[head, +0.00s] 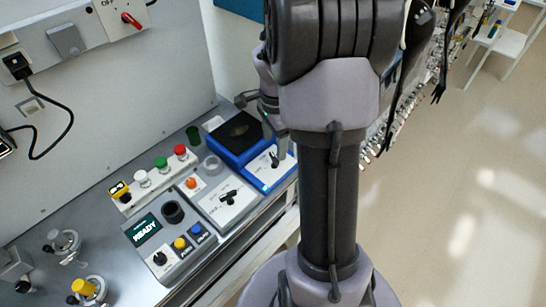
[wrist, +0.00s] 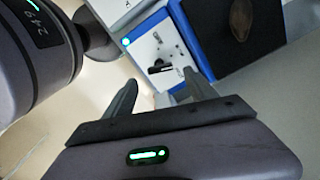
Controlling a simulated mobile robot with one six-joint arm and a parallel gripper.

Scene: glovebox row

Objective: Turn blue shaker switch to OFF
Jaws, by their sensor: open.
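The blue shaker (head: 226,153) stands on the bench with a dark top platform. Its white switch panel (head: 262,174) faces up at its front right. The panel carries a small black switch knob (head: 274,158), which also shows in the wrist view (wrist: 160,69). The knob's bar lies roughly across the wrist picture; the labels are too small to read. A small green light (wrist: 126,41) glows at the panel's corner. My gripper (wrist: 160,91) is open and empty, its fingers pointing toward the panel with the knob between and beyond them. No contact with the knob shows.
Left of the shaker, a grey-white box (head: 224,203) has another black knob. A device with a READY display (head: 145,228) stands farther left. Red (head: 180,150), green and white buttons line the back. The floor to the right is open.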

